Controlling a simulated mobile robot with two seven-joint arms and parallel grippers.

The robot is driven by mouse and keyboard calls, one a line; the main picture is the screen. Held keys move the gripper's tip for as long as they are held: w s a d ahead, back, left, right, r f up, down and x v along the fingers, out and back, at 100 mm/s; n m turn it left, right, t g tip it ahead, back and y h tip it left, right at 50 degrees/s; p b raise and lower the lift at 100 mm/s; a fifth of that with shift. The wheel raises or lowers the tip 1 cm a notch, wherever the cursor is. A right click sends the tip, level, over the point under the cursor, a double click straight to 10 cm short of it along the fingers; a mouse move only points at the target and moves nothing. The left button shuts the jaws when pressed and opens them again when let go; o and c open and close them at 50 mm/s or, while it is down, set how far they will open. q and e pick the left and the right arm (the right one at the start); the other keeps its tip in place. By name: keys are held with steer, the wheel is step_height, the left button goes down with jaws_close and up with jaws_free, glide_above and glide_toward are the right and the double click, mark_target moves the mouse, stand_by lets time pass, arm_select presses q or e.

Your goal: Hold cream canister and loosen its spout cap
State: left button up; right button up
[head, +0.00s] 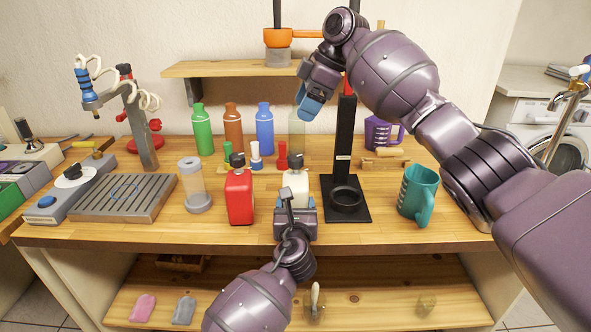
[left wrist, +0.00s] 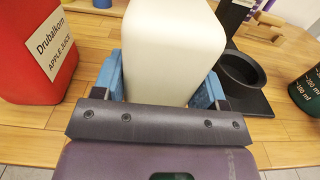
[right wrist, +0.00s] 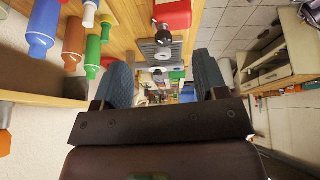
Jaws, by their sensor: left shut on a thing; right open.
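The cream canister (head: 299,186) stands on the wooden workbench, with a dark spout cap (head: 295,160) on top. My left gripper (head: 295,203) is at its near side, low on the body. In the left wrist view the blue fingers of the left gripper (left wrist: 160,88) are on both sides of the cream canister (left wrist: 172,45), shut on it. The cap is outside that view. My right gripper (head: 312,100) is open and empty, above and behind the canister, in front of the back bottles. Its two fingers (right wrist: 163,80) stand wide apart in the right wrist view.
A red canister (head: 240,198) stands just left of the cream one. A black stand (head: 345,150) with a ring base is close on the right, then a teal mug (head: 417,190). Several bottles (head: 264,130) line the back below a wall shelf (head: 225,68).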

mark_target(295, 157)
steer(key=a+m+h, duration=0.4)
steer(key=m, duration=0.5)
steer(key=f+m, duration=0.3)
steer(key=f, duration=0.1)
steer(key=d+f+m, duration=0.1)
steer(key=f+m, duration=0.3)
steer(key=f+m+h, duration=0.1)
steer(key=f+m, duration=0.2)
steer(key=f, duration=0.2)
steer(key=shift+w+d+m, duration=0.1)
steer(key=shift+d+m, duration=0.2)
steer(key=c, duration=0.9)
